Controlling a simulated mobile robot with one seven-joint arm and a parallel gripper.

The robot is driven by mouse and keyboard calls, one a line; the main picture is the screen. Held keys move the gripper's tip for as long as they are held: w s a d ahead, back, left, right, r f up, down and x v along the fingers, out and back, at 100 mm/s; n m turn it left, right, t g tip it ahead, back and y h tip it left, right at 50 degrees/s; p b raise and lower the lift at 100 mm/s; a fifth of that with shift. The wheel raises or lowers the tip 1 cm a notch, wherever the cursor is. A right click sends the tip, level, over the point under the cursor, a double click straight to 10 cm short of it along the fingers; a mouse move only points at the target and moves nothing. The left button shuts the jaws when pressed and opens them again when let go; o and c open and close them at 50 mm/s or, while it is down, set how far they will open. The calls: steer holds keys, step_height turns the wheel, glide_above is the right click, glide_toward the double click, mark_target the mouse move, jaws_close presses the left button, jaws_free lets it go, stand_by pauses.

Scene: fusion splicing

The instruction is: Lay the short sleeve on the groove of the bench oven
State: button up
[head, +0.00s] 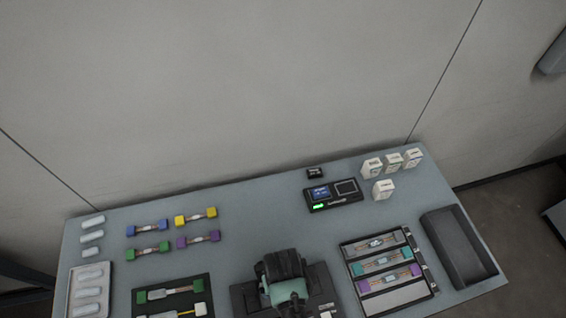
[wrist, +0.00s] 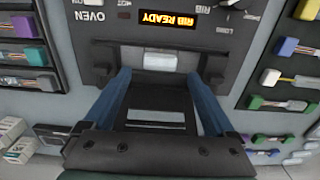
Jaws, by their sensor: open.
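The dark bench oven (wrist: 105,50) is below my gripper, with an "OVEN" label and a lit amber display (wrist: 155,20) in the wrist view. It shows in the head view (head: 245,300), mostly covered by my arm. My gripper (wrist: 160,75) is open, its two blue fingers apart over the oven. A short, pale white piece (wrist: 160,61), which looks like a sleeve, lies between the fingertips at the oven's slot. I cannot tell how deep it sits. In the head view, white sleeves (head: 91,237) lie at the table's left, with several more in a pale tray (head: 105,268).
A rack (head: 388,308) with teal and purple-ended pieces stands right of the oven, and another holder (head: 208,280) stands left. An empty dark bin (head: 433,232) is at the far right. White boxes (head: 383,189) and a small device (head: 333,195) stand behind.

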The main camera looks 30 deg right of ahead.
step_height(320, 180, up, 9)
steer(key=w+r+t+h, duration=0.1)
steer(key=w+r+t, duration=0.6)
steer(key=w+r, duration=0.85)
steer(key=w+a+r+n+t+h, duration=0.1)
steer(key=w+r+t, duration=0.25)
steer(key=r, duration=0.35)
steer(key=w+r+t, duration=0.2)
steer(key=w+r, duration=0.2)
steer(key=r, duration=0.4)
steer(key=s+a+r+n+t, duration=0.15)
steer(key=r+t, duration=0.25)
steer(key=r, duration=0.8)
steer(key=a+r+t, duration=0.3)
steer(key=r+t, duration=0.2)
steer(key=r, duration=0.7)
steer(key=s+a+r+t+y, duration=0.1)
steer(key=s+a+r+t, duration=0.1)
steer(key=s+r, duration=0.3)
steer(key=s+a+r+t+y, duration=0.1)
steer(key=s+r+t, duration=0.3)
steer(key=r, duration=0.7)
steer(key=shift+s+a+n, duration=0.35)
steer(key=shift+s+a, duration=0.1)
steer(key=shift+s, duration=0.4)
